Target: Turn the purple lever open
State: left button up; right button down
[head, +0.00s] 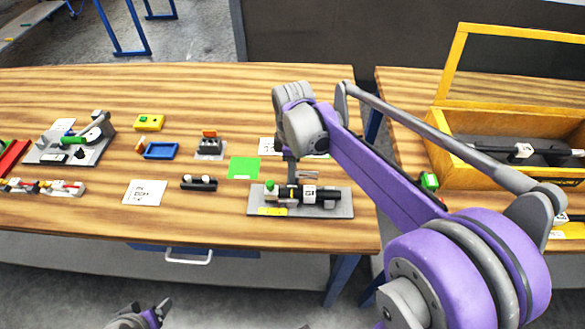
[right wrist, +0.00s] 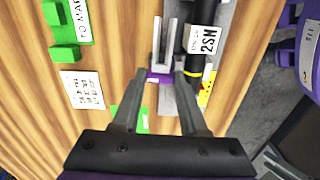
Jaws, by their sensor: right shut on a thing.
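The purple lever (right wrist: 160,78) shows as a short purple piece between the fingertips of my right gripper (right wrist: 160,88) in the right wrist view. That gripper is shut on it. In the head view my right gripper (head: 291,178) points down at a grey plate (head: 340,207) bearing a black cylinder (head: 326,193) with a white label and a green-topped part. The lever is hidden there by the gripper, so I cannot tell its angle. My left gripper (head: 148,316) is partly in view at the bottom edge, away from the table; its opening is unclear.
A green square (head: 244,167) and a black block (head: 199,184) lie left of the plate. A blue tray (head: 161,150) and another grey fixture (head: 72,145) are farther left. A yellow crate (head: 470,160) stands on the right table, beyond a gap. My right arm crosses the right side.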

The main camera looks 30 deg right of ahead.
jog(key=shift+n, duration=0.3)
jog(key=shift+c, duration=2.2)
grip_release()
notch_tip(320, 180, up, 11)
jog(key=shift+p, duration=0.35)
jog(key=shift+f, duration=0.1)
